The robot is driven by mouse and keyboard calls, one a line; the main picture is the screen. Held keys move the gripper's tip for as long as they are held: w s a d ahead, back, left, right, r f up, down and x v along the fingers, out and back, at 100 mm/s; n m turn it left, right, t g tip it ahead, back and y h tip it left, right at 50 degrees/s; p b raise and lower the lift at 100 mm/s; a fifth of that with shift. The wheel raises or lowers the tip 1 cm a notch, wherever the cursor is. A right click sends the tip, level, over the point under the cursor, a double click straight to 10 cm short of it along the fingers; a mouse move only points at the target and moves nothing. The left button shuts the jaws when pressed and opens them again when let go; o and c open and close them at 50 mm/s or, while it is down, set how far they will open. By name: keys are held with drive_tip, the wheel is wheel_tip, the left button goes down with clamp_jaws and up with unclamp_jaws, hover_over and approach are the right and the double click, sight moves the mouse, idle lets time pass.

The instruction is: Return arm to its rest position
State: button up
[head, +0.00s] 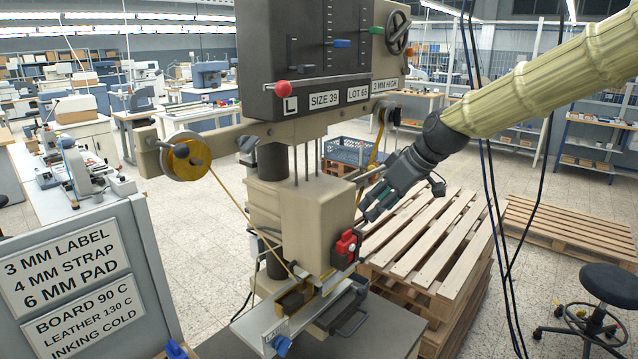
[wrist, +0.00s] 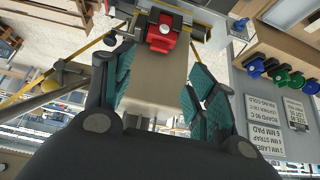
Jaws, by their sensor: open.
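My gripper (head: 374,208) hangs at the end of my arm, just right of the beige foil stamping machine (head: 318,215) in the head view. In the wrist view my gripper (wrist: 158,95) has its two green-padded fingers spread apart with nothing between them. Beyond the fingers are the machine's beige body and a red switch box with a pale button (wrist: 163,30). The red switch box (head: 346,245) also shows in the head view, below and left of my fingertips. I cannot tell the exact gap between fingers and machine.
Stacked wooden pallets (head: 430,250) stand behind and right of the machine. A sign panel (head: 85,285) stands at the left. Dark cables (head: 490,200) hang at the right near my arm. A black stool (head: 608,286) is at the far right. Open floor lies between.

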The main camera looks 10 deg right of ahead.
drive_tip(key=s+a+f+m+g+h, duration=0.1)
drive_tip(key=s+f, duration=0.2)
drive_tip(key=f, duration=0.9)
drive_tip(key=s+a+f+m+g, duration=0.1)
drive_tip(key=s+a+f+m, duration=0.15)
drive_tip(key=f, duration=0.85)
drive_tip(key=s+a+f+m+h, duration=0.1)
drive_tip(key=s+f, duration=0.3)
drive_tip(key=f, duration=0.8)
drive_tip(key=s+f+m+g+h, duration=0.1)
drive_tip(key=s+f, duration=0.6)
drive_tip(key=s, duration=0.4)
drive_tip(key=s+f+m+g, duration=0.1)
drive_tip(key=s+f, duration=0.7)
drive_tip(key=s, duration=0.2)
drive_tip(key=s+f+m+g+h, duration=0.1)
drive_tip(key=s+f+m, duration=0.1)
drive_tip(key=s+f, duration=0.7)
wheel_tip(320, 180, down, 6)
drive_tip(key=s+b, duration=0.2)
drive_tip(key=b, duration=0.6)
drive_tip(key=shift+s+a+f, duration=0.15)
drive_tip(key=shift+a+f, duration=0.05)
drive_tip(key=shift+a, duration=0.2)
